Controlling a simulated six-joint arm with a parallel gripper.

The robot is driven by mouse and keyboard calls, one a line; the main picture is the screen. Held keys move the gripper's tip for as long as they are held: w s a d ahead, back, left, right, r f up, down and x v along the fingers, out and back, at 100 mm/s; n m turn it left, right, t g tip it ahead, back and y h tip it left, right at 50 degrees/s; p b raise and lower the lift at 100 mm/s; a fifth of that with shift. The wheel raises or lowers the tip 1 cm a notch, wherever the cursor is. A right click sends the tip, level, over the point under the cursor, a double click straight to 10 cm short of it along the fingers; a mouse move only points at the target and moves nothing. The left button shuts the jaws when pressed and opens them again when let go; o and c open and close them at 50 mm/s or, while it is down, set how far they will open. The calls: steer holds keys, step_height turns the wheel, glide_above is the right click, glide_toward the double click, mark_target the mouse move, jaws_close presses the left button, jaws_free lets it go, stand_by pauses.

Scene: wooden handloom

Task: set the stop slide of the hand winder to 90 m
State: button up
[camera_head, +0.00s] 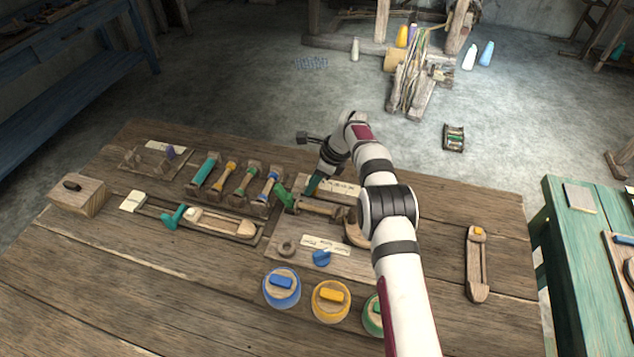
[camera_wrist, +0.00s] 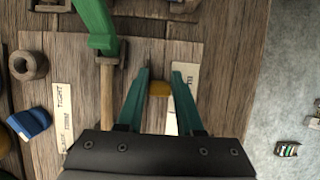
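My gripper (camera_wrist: 159,76) points down over the board of the hand winder, with its two teal fingers apart. A small yellow block (camera_wrist: 159,88), apparently the stop slide, shows between the fingers in the wrist view, with a narrow gap on each side. I cannot tell its height relative to the fingertips. A pale scale strip (camera_wrist: 183,88) lies beside it, partly covered by the right finger; its marks are not readable. In the head view my gripper (camera_head: 314,184) is by the pale strip (camera_head: 341,188), and the yellow block is hidden. The winder's green handle (camera_wrist: 95,25) is to the left.
A wooden ring (camera_head: 287,248), a blue knob (camera_head: 321,258) and a pale label (camera_head: 324,245) are on the near board. Colored round pots (camera_head: 282,288) stand at the front. A rack of bobbins (camera_head: 236,180) is left of my gripper.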

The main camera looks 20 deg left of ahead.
steer(key=o, duration=0.4)
steer(key=shift+d, duration=0.1)
steer(key=v, duration=1.5)
steer(key=shift+r, duration=0.4)
steer(key=s+d+r+n+h, duration=0.1)
steer(key=s+d+r+n, duration=0.1)
steer(key=s+d+r, duration=0.4)
steer(key=s+d+r+n, duration=0.1)
steer(key=s+d+n, duration=0.2)
steer(key=s, duration=0.6)
steer(key=s+d+r+n+h, duration=0.1)
steer(key=s+d+r+n, duration=0.1)
steer(key=s+d+r, duration=0.4)
steer(key=s+d+f+n, duration=0.1)
steer(key=s+f, duration=0.1)
steer(key=s, duration=0.4)
steer(key=s+d+f+n, duration=0.1)
steer(key=s+f+n, duration=0.1)
steer(key=s, duration=0.5)
steer(key=s+d+f+n, duration=0.1)
steer(key=s+f+n, duration=0.1)
steer(key=s+f, duration=0.2)
steer(key=shift+s+h, duration=0.4)
steer(key=shift+s, duration=1)
